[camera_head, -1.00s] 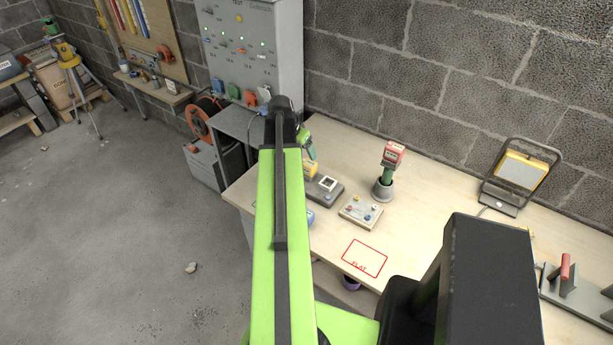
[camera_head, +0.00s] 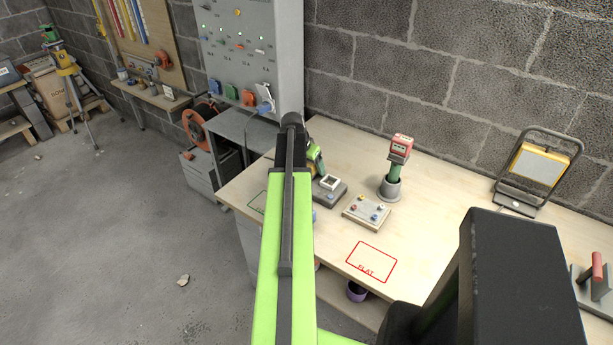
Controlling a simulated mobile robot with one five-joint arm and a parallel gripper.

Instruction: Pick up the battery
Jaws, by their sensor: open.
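A red block that looks like a battery (camera_head: 401,146) sits on top of a green handle (camera_head: 395,172), which stands upright in a grey cup holder (camera_head: 389,190) on the workbench. A dark charger-like unit with a white display (camera_head: 330,188) stands left of it. Yellow shows at its back, partly hidden, and I cannot tell whether it is a second battery. My gripper (camera_head: 316,158) shows only in part, as a small green and dark piece right of my arm's top, near this unit. It is open. My own green arm hides most of it. It is apart from the red block.
A small box with coloured knobs (camera_head: 367,212) and a red "FLAT" outline (camera_head: 371,262) lie on the workbench (camera_head: 440,222). A work lamp (camera_head: 537,172) stands at the right. A grey test panel (camera_head: 240,60) stands behind, left. The bench between lamp and holder is clear.

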